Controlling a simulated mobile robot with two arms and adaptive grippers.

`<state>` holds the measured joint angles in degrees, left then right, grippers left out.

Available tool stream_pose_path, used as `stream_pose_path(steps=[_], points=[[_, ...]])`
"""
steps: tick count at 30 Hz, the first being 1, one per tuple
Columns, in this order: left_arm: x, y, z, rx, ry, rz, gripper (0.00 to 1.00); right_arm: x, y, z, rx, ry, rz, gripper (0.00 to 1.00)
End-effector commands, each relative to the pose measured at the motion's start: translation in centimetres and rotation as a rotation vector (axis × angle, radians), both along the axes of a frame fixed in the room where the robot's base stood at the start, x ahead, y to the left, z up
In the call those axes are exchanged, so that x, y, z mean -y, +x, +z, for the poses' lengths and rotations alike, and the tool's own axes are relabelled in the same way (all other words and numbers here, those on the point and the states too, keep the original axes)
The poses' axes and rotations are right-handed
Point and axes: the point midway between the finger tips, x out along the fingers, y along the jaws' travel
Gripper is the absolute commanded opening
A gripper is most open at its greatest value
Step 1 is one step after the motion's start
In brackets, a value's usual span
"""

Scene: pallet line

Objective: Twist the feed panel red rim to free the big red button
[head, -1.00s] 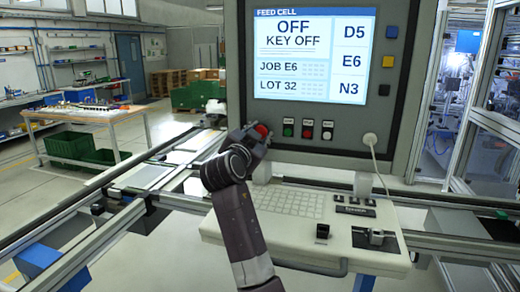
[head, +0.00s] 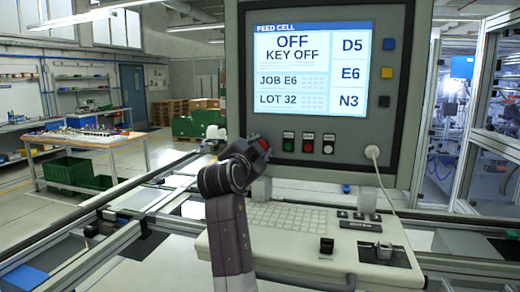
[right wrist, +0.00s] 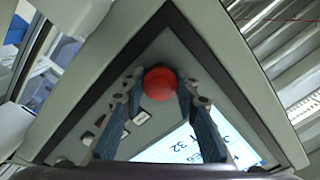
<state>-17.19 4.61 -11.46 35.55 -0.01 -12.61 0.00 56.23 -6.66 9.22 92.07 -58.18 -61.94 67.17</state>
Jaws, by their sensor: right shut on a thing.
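The feed panel (head: 340,159) stands upright in front of me, its screen (head: 311,67) reading OFF and KEY OFF. The big red button (head: 264,144) with its red rim is at the panel's lower left, mostly hidden by my right gripper in the head view. In the right wrist view the round red head (right wrist: 160,83) sits between the two fingertips. My right gripper (head: 256,146) is shut on the red rim, a finger on either side. Rim and button cannot be told apart here. My left gripper is not in view.
Small green, red and white buttons (head: 308,143) sit just right of my gripper. A keyboard shelf (head: 302,240) juts out below, with a black key-like switch (head: 384,251) at right. A white cable (head: 389,190) hangs from the panel. Rails run along the left.

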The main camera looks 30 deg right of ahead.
Motion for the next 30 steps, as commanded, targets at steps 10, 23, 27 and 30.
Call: stream_pose_path(steps=[10, 23, 27, 30], points=[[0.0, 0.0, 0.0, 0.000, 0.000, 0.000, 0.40, 0.0, 0.0, -0.1, -0.002, 0.000, 0.000, 0.47], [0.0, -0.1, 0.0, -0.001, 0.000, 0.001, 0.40, -2.3, -1.8, -0.1, 0.000, 0.002, 0.003, 0.47], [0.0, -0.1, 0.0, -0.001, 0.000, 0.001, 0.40, -4.1, -3.4, -0.1, -0.001, 0.003, 0.003, 0.47], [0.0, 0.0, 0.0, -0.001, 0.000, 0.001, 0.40, -5.1, -4.2, -0.1, 0.000, 0.000, 0.002, 0.47]])
